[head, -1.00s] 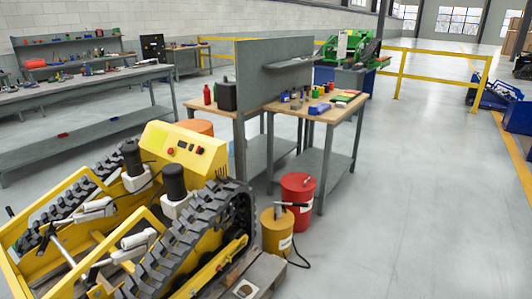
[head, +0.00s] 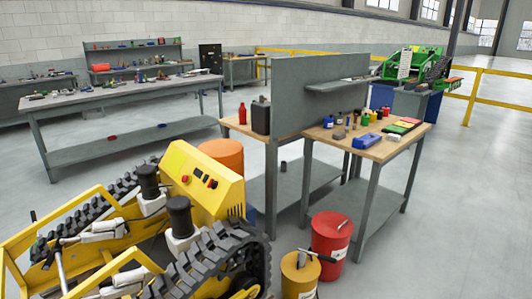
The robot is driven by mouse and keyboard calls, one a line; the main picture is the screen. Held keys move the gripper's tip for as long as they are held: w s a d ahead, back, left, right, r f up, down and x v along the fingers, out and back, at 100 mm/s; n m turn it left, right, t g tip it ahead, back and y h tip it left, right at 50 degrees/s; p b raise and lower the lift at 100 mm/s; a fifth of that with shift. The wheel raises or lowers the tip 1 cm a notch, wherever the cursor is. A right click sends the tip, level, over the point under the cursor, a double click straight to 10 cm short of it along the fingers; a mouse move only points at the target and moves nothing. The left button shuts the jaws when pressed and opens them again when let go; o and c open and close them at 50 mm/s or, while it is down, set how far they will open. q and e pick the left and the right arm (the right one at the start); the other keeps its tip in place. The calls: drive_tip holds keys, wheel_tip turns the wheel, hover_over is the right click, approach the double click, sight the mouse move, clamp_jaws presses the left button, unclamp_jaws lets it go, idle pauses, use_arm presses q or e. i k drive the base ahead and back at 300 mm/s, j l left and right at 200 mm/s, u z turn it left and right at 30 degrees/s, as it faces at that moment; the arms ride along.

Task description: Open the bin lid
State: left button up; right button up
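A red bin (head: 331,242) stands on the floor by the front legs of the wooden workbench. It appears closed, with a lever or handle on its top. A smaller yellow bin (head: 299,277) stands in front of it, cut by the bottom edge. Its top also appears closed, and a dark handle lies across it. An orange rounded container (head: 222,153) shows partly behind the yellow tracked carrier; its lower part is hidden. I cannot tell which of these the task's bin is. Neither of my grippers is in view.
The yellow tracked carrier (head: 203,175) fills the lower left. The wooden workbench (head: 375,150) with a grey back panel holds tools and bottles. A long grey bench (head: 120,87) stands at the left. A green machine (head: 412,62) stands behind. Floor at the right is clear.

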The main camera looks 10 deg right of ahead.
sight(331, 225)
drive_tip(key=i+l, duration=0.25)
drive_tip(key=l, duration=0.25)
drive_tip(key=i+l, duration=0.3)
drive_tip(key=l, duration=0.15)
drive_tip(key=i+l, duration=0.25)
drive_tip(key=l, duration=0.25)
drive_tip(key=i+l+z, duration=0.1)
drive_tip(key=i+l, duration=0.2)
drive_tip(key=l, duration=0.15)
drive_tip(key=i+l, duration=0.3)
drive_tip(key=l, duration=0.15)
